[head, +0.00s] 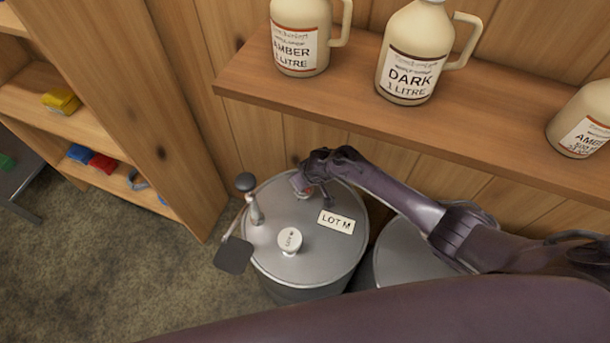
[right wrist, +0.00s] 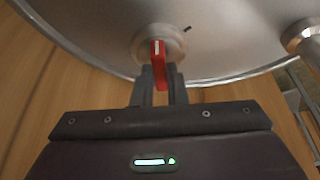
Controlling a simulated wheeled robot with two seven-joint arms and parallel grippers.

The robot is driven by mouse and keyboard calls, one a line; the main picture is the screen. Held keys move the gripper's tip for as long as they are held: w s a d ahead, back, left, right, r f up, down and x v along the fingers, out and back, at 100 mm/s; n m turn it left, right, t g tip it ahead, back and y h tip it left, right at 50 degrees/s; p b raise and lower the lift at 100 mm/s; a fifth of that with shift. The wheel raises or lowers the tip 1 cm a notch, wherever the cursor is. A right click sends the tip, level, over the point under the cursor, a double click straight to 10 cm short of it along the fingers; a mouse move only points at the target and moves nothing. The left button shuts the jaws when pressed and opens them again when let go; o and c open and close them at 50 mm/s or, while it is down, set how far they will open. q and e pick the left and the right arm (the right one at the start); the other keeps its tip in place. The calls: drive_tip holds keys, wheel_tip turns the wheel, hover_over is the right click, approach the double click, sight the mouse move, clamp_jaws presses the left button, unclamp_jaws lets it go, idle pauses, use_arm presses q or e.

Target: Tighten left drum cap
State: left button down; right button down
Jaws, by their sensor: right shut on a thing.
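The left drum (head: 270,215) is a grey metal drum with a plate reading "LOT M" (head: 337,222) on its lid. My right gripper (head: 308,187) reaches over the lid's far edge and largely hides the cap there. In the right wrist view, that cap (right wrist: 174,37) is a round pale fitting with a red tab (right wrist: 159,68). The fingers of my right gripper (right wrist: 160,92) are shut on the tab from either side. The cap sits on the lid; how tight it is cannot be told. My left gripper is not in view.
A white labelled knob (head: 290,240) and a black-topped pump (head: 248,195) stand on the lid. A second drum (head: 405,255) stands close to the right, under my arm. A wall shelf (head: 350,105) with jugs (head: 413,55) overhangs behind. Floor (head: 130,270) at left is clear.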

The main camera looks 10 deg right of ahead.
drive_tip(key=shift+a+r+m+h+p, duration=0.1)
drive_tip(key=shift+m+h+p, duration=0.25)
drive_tip(key=shift+m, duration=0.65)
drive_tip(key=m+h, duration=0.1)
drive_tip(key=m, duration=0.1)
drive_tip(key=shift+a+m, duration=0.1)
drive_tip(key=shift+m, duration=0.2)
drive_tip(key=m+h, duration=0.1)
drive_tip(key=m, duration=0.2)
drive_tip(key=shift+h, duration=0.25)
drive_tip(key=shift+m+h+b, duration=0.35)
drive_tip(key=shift+m+h, duration=0.15)
drive_tip(key=shift+m, duration=1.1)
drive_tip(key=shift+w, duration=0.1)
drive_tip(key=c, duration=1.4)
unclamp_jaws()
drive_tip(key=shift+g, duration=0.3)
drive_tip(key=shift+c, duration=0.2)
drive_tip(key=shift+a, duration=0.1)
drive_tip(key=p+v, duration=0.1)
drive_tip(key=v, duration=0.6)
drive_tip(key=shift+r, duration=0.25)
